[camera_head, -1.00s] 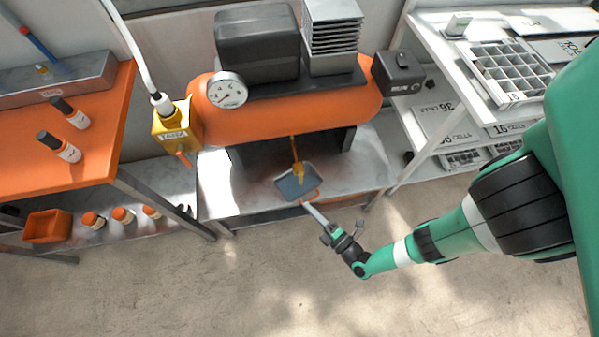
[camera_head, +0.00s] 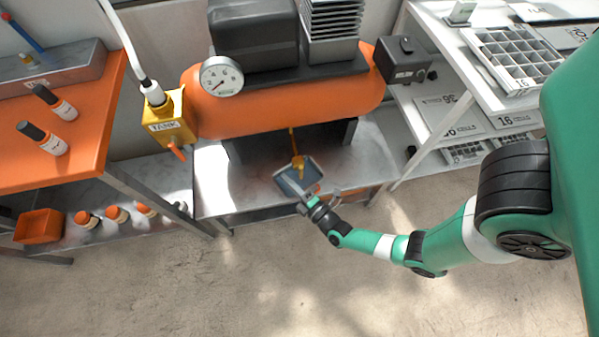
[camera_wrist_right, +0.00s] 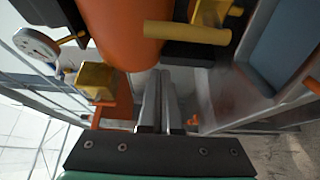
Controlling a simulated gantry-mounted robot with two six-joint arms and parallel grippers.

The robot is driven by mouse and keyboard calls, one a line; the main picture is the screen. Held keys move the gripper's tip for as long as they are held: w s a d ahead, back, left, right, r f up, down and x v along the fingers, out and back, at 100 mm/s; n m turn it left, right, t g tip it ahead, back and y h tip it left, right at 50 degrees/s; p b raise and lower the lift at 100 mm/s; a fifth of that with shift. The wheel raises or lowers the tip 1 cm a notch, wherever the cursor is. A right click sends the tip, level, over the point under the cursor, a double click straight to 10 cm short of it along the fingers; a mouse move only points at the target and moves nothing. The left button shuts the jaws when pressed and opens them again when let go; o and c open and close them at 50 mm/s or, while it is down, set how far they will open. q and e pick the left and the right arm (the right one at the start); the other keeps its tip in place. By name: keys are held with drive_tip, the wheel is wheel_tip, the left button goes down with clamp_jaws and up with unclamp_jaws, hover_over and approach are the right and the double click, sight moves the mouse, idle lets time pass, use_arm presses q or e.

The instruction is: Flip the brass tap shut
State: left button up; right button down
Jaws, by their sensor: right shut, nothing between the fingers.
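The brass tap (camera_head: 298,163) hangs on a thin pipe under the orange tank, above a grey-blue pan (camera_head: 285,184). In the right wrist view, a brass cylinder of the tap (camera_wrist_right: 187,33) lies crosswise beyond the fingers, near the top. My right gripper (camera_head: 308,196) is at the pan's near right edge, below and in front of the tap. In the right wrist view its two fingers (camera_wrist_right: 165,90) are together and empty, apart from the brass. The fingertips are hard to make out in the head view. My left gripper is out of view.
The orange tank (camera_head: 290,108) carries a gauge (camera_head: 222,77) and a dark motor. A yellow box (camera_head: 170,120) with an orange lever hangs at its left. An orange bench stands left, a white shelf right. The floor in front is open.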

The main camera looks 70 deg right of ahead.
sight(301, 170)
drive_tip(key=s+d, duration=0.1)
drive_tip(key=s+d+b, duration=0.1)
drive_tip(key=s, duration=0.1)
drive_tip(key=shift+s+f, duration=0.1)
drive_tip(key=shift+s, duration=0.05)
drive_tip(key=shift+a, duration=0.1)
